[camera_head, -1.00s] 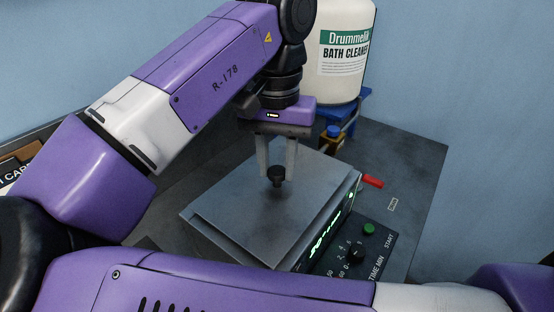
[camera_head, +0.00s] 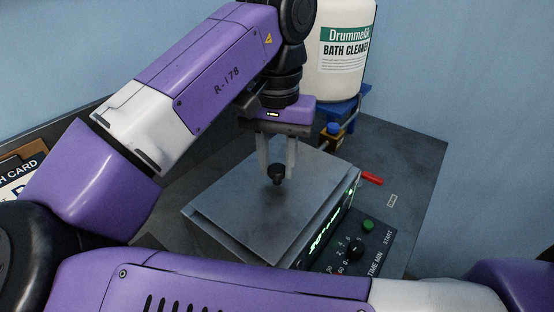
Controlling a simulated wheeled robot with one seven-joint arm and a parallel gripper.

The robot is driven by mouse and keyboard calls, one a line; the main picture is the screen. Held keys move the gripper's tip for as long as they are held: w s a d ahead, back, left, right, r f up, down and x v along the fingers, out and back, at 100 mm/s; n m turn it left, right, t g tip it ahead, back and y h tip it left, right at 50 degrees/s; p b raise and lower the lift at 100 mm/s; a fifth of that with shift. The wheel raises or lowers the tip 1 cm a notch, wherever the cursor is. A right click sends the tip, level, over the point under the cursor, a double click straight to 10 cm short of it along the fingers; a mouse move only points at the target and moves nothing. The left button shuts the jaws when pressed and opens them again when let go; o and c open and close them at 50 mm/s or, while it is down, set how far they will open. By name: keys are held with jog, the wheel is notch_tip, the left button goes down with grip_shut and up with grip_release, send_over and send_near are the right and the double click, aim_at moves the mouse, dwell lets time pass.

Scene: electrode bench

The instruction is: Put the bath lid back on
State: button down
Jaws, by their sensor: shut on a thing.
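The bath lid (camera_head: 258,212) is a flat grey metal plate with a small black knob (camera_head: 277,174) in its middle. It lies over the top of the bath (camera_head: 312,240), and whether it sits fully flush cannot be told. My gripper (camera_head: 277,170) points down above the lid, its two pale fingers shut on the black knob. The inside of the bath is hidden under the lid. The bath's front panel shows glowing green marks.
A red handle (camera_head: 371,179) sticks out at the bath's right side. A control panel with a green button (camera_head: 367,226) and a black dial (camera_head: 354,250) is in front. A white bath cleaner container (camera_head: 340,75) stands behind on a blue stand (camera_head: 352,108). Bare bench (camera_head: 415,165) lies to the right.

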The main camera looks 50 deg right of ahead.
jog(key=shift+f+b, duration=0.3)
jog(key=shift+f, duration=0.25)
dwell(0.9)
jog(key=shift+c, duration=2.4)
grip_release()
jog(key=shift+r+p, duration=3.5)
jog(key=shift+p, duration=0.2)
